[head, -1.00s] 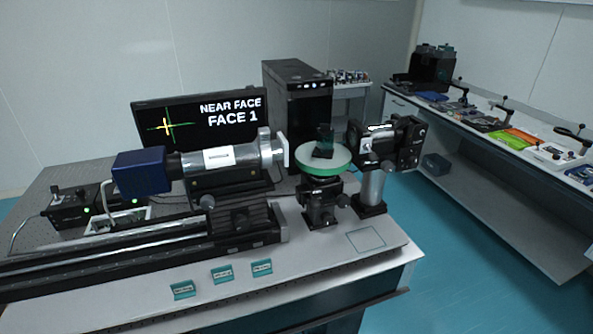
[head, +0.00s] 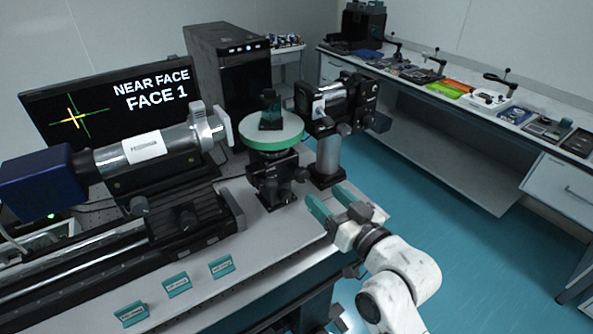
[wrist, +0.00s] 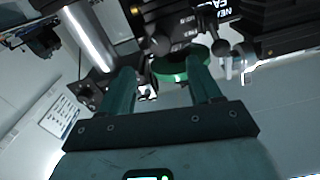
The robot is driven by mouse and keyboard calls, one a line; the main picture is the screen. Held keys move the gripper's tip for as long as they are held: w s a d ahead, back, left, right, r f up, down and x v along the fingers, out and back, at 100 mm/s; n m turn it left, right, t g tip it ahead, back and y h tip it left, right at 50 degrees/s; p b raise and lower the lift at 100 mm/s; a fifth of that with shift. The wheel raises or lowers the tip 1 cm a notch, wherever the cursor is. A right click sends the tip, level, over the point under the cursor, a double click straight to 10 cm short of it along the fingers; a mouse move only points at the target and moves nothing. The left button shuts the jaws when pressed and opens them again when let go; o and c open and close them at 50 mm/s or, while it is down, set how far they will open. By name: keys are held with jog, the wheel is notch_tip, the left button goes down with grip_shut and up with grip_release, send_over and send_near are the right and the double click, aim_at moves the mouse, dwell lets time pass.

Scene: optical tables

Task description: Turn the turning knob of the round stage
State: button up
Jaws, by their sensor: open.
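The round stage (head: 272,138) is a pale disc with a green rim, bearing a small dark block (head: 270,112). It stands on a black mount (head: 272,180) with small dark knobs; one knob (head: 301,174) sticks out on the right. I cannot tell for sure which is the turning knob. My gripper (head: 325,192) is open and empty, with teal fingers, at the front right of the mount and apart from it. In the wrist view, the green rim (wrist: 172,78) shows between and beyond my fingers (wrist: 160,72); a dark knob (wrist: 220,48) shows near the right finger.
A camera-like unit on a silver post (head: 329,158) stands close right of the stage. A silver cylinder (head: 150,146) and black rail (head: 190,220) lie left. Labels (head: 221,266) lie in front. The monitor (head: 110,108) reads "NEAR FACE FACE 1". Blue floor is clear at right.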

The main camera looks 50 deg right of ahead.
aim_at(304, 176)
jog(key=p+x, duration=0.2)
jog(key=x, duration=0.8)
jog(key=shift+w, duration=0.3)
jog(key=c, duration=1)
jog(key=shift+f+m+p, duration=0.1)
jog(key=shift+m+p, duration=0.5)
jog(key=shift+m, duration=0.2)
